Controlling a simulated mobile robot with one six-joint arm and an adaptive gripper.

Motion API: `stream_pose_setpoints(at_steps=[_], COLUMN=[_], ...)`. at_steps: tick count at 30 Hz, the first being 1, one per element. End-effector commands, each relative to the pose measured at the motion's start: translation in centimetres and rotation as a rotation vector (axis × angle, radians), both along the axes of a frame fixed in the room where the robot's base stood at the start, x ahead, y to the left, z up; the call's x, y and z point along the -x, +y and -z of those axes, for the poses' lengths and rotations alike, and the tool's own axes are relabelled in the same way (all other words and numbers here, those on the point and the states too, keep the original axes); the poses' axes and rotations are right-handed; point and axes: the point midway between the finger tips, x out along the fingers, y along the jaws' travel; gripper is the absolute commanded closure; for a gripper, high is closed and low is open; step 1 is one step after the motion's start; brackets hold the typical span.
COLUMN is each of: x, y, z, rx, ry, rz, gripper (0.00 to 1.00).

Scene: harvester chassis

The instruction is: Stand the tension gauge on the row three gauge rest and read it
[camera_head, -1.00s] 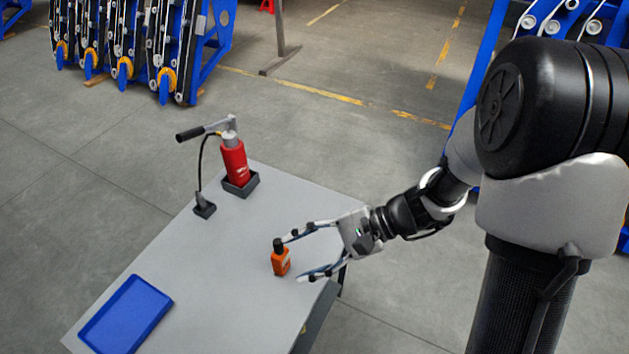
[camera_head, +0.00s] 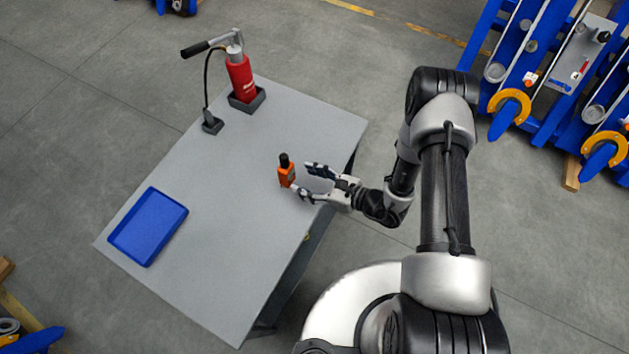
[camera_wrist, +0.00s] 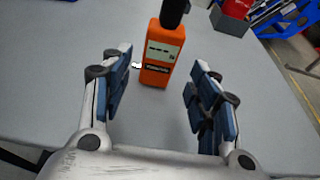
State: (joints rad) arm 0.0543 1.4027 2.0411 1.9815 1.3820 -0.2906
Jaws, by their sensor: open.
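The orange tension gauge (camera_head: 287,175) with a black top stands upright on the grey table. In the wrist view the gauge (camera_wrist: 162,55) shows a small display and lies ahead of the finger gap, its lower part nearly level with the fingertips. My gripper (camera_head: 303,180) is open and empty. Its two fingers point at the gauge from the right, close to it. In the wrist view my gripper (camera_wrist: 158,82) has a finger on each side, with grey table between. I cannot make out which part of the chassis is the row three gauge rest.
A red hand pump (camera_head: 241,78) in a black holder stands at the table's back, with a hose to a small black block (camera_head: 212,124). A blue tray (camera_head: 115,237) lies at the left. Blue chassis frames (camera_head: 545,120) with orange hooks stand at the right. The table (camera_head: 225,215) is otherwise clear.

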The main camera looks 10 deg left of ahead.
Motion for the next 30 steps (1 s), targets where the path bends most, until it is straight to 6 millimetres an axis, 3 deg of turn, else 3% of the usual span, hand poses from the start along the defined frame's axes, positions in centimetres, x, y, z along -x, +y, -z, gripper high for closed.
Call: stream_pose_setpoints(at_steps=[15, 30], x=[-2.3, -2.8], y=[5.9, 6.8], z=[2.0, 2.2], rx=[0.000, -0.001], ry=[-0.001, 0.000], rz=[-0.004, -0.002], gripper=[0.45, 0.45])
